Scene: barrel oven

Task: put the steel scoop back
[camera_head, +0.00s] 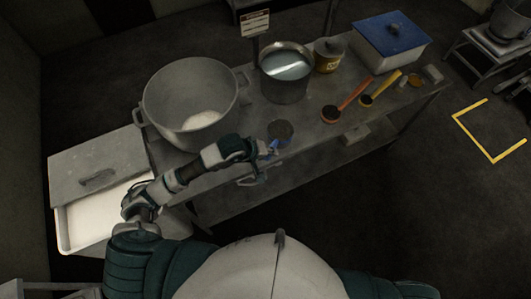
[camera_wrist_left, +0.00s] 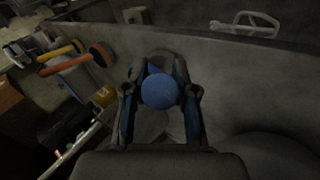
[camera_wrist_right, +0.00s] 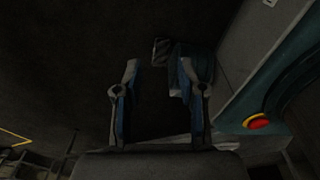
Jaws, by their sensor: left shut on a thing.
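The steel scoop (camera_head: 281,129) has a round grey bowl and a blue handle. My right gripper (camera_wrist_right: 155,80) is open and empty in the right wrist view, over dark floor.
A large pot (camera_head: 190,100) with white contents stands left, near a white bin (camera_head: 65,228).

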